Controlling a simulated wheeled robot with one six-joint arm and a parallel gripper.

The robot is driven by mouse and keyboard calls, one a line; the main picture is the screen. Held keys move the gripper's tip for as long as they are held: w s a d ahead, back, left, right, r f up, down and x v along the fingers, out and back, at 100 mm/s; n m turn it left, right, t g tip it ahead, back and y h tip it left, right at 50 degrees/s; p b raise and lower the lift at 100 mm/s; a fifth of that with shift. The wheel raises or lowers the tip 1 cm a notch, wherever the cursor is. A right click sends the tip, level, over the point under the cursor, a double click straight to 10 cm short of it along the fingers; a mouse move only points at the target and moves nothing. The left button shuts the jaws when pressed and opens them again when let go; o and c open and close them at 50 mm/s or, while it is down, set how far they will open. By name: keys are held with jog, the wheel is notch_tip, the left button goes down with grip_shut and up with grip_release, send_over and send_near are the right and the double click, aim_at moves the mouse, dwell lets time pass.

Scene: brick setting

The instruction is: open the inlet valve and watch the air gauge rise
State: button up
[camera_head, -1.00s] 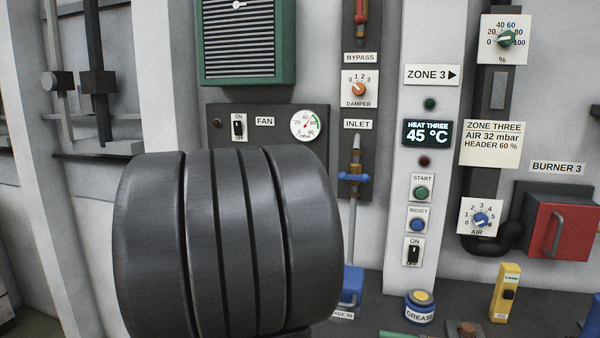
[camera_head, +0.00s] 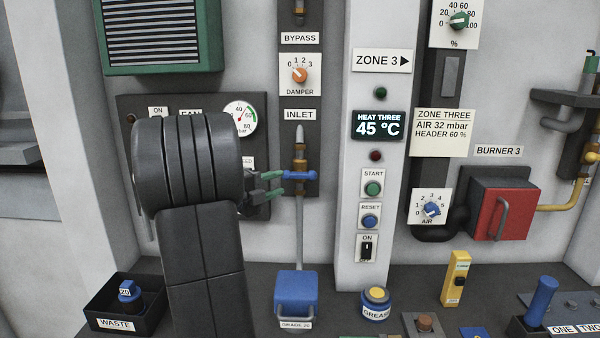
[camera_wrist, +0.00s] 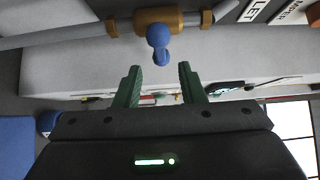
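The inlet valve is a brass body on a vertical pipe under the INLET label (camera_head: 300,115). Its blue handle (camera_head: 300,176) lies crosswise to the pipe. My gripper (camera_head: 269,184) has green fingers, spread apart just left of the handle. In the wrist view my open gripper (camera_wrist: 159,70) has nothing between its fingertips. The blue handle (camera_wrist: 158,42) shows end-on just beyond them, below the brass body (camera_wrist: 158,20). A round mbar gauge (camera_head: 243,115) is on the FAN panel, partly hidden by my arm; its exact reading is unclear.
A DAMPER knob (camera_head: 300,74) is above the valve. The ZONE 3 column with START (camera_head: 372,188) and RESET (camera_head: 370,220) buttons stands to the right. A blue box (camera_head: 296,289) sits below the pipe. A WASTE tray (camera_head: 112,321) is at lower left.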

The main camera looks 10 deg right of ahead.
aim_at(295, 177)
jog(key=p+x, duration=0.2)
jog(key=x, duration=0.7)
jog(key=shift+f, duration=0.1)
grip_shut()
